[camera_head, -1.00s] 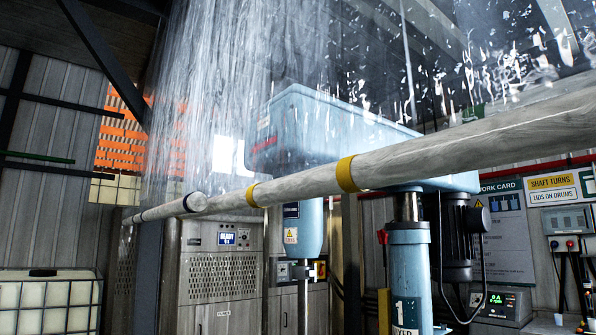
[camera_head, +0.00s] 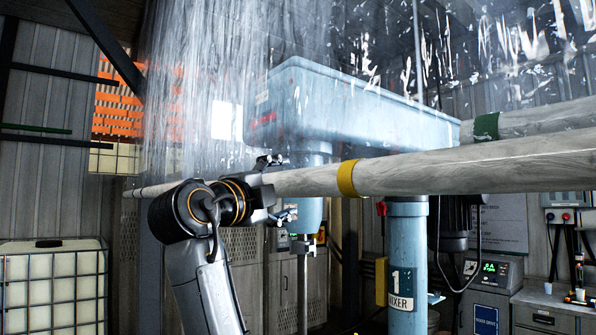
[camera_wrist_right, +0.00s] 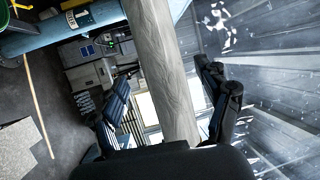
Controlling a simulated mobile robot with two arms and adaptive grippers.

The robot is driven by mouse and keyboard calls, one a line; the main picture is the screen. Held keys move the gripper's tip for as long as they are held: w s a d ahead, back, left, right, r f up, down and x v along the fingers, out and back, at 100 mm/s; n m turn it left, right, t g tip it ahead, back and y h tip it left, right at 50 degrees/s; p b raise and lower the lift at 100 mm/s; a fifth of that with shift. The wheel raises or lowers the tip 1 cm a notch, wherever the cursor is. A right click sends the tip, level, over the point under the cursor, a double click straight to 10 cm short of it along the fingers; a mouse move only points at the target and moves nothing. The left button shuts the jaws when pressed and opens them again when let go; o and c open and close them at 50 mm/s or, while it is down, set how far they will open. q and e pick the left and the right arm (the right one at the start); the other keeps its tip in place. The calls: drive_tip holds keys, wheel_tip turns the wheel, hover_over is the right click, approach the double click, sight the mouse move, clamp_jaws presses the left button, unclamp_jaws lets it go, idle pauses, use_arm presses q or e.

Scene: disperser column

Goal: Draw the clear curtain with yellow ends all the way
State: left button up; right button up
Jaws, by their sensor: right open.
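A clear curtain (camera_head: 205,70) hangs in streaky folds at the upper left of the head view. A pale rolled bar (camera_head: 450,172) with a yellow band (camera_head: 348,178) crosses the head view in front of it. My right gripper (camera_head: 281,187) is at this bar, left of the yellow band, with one finger above and one below. In the wrist view the bar (camera_wrist_right: 152,28) runs between the two spread fingers of my right gripper (camera_wrist_right: 165,78), with gaps at both sides. The gripper is open. My left gripper is out of view.
A second pale bar with a green band (camera_head: 486,127) lies behind at right, under more clear sheet (camera_head: 500,55). A blue mixer (camera_head: 340,105) on a column (camera_head: 408,245) stands behind the bar. A caged white tank (camera_head: 52,290) is at lower left.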

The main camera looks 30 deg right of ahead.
sight(291, 186)
drive_tip(key=p+x, duration=0.1)
drive_tip(key=x, duration=0.1)
drive_tip(key=p+x, duration=0.1)
drive_tip(key=x, duration=0.1)
drive_tip(key=shift+d+r, duration=0.25)
drive_tip(key=shift+d, duration=0.05)
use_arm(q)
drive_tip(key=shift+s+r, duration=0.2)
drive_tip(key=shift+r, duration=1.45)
use_arm(e)
drive_tip(key=shift+w+d+f, duration=0.1)
drive_tip(key=shift+w+d, duration=0.3)
drive_tip(key=shift+d, duration=0.1)
